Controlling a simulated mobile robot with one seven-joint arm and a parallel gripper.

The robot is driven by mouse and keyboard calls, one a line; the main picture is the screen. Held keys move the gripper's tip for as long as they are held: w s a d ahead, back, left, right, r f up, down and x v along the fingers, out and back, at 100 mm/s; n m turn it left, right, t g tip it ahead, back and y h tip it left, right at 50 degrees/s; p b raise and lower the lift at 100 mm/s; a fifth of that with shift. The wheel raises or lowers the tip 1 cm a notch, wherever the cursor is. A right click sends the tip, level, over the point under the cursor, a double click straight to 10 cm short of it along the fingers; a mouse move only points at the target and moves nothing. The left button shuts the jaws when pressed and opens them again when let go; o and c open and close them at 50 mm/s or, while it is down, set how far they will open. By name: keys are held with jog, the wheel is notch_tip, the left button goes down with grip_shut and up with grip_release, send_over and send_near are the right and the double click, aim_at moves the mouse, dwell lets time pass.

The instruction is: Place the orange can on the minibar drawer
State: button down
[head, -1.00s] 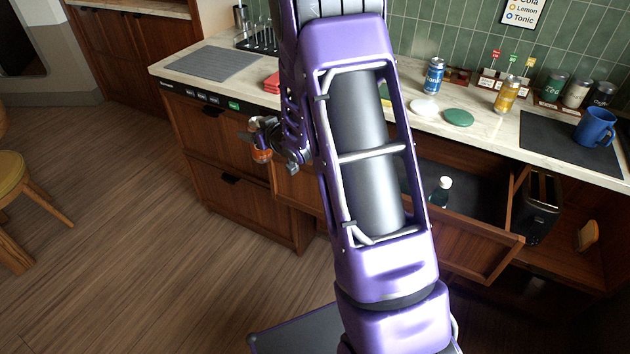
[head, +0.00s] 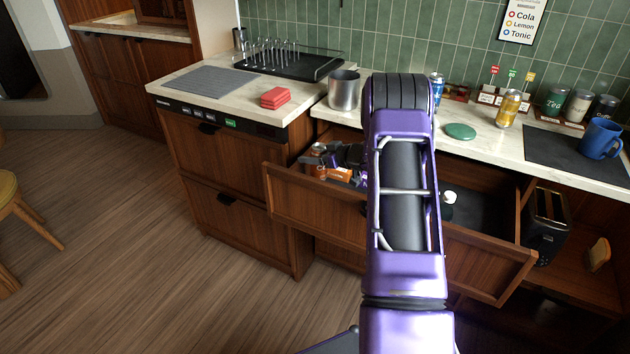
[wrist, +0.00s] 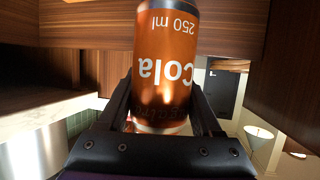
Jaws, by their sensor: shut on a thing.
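The orange can (wrist: 166,60), lettered "cola" and "250 ml", is between the fingers of my gripper (wrist: 165,115), which is shut on it. In the wrist view the lettering is upside down. In the head view my gripper (head: 330,160) is at the left part of the open minibar drawer (head: 318,212), with the orange can (head: 316,160) at its tip. I cannot tell whether the can touches the drawer floor. A bottle with a white cap (head: 449,198) is in the drawer right of my arm, which hides the drawer's middle.
The counter above holds a steel bucket (head: 343,90), red cloths (head: 275,98), a blue can (head: 437,88), a yellow can (head: 508,108), a green disc (head: 460,131) and a blue mug (head: 600,139). A black toaster (head: 546,222) stands right of the drawer.

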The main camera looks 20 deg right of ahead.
aim_at(313, 170)
jog(key=shift+f+b, duration=0.4)
jog(key=shift+f, duration=2.4)
jog(key=shift+f, duration=0.2)
jog(key=shift+c, duration=0.3)
grip_release()
jog(key=shift+r, duration=0.3)
jog(key=p+v, duration=0.1)
jog(key=v, duration=1.1)
jog(key=shift+f, duration=0.2)
